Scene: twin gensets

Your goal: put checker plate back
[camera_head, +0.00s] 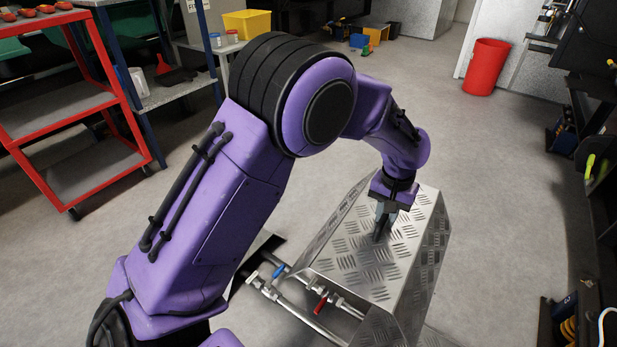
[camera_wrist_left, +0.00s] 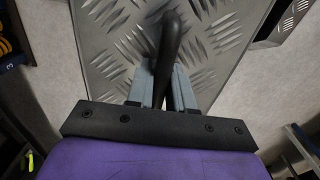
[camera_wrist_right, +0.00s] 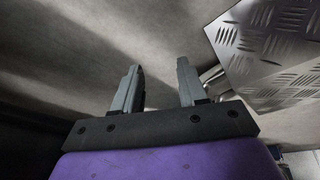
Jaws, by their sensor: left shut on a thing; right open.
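The checker plate (camera_head: 372,262) is a silver, raised-tread metal cover with sloping sides, standing over pipes in the head view. It also fills much of the left wrist view (camera_wrist_left: 112,45). My left gripper (camera_head: 382,232) is at its top face. In the left wrist view its fingers are shut on a black handle (camera_wrist_left: 167,48) on the plate. My right gripper (camera_wrist_right: 157,85) is open and empty in the right wrist view, with a treaded metal piece (camera_wrist_right: 272,52) to its right. The right gripper does not show in the head view. The plate's lower edges are partly hidden.
Pipes with a blue-handled valve (camera_head: 279,271) and a red-handled valve (camera_head: 321,302) run at the plate's near left. A red shelf cart (camera_head: 75,110) stands at the left. A red bin (camera_head: 486,67) stands at the back right. Floor beyond the plate is clear.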

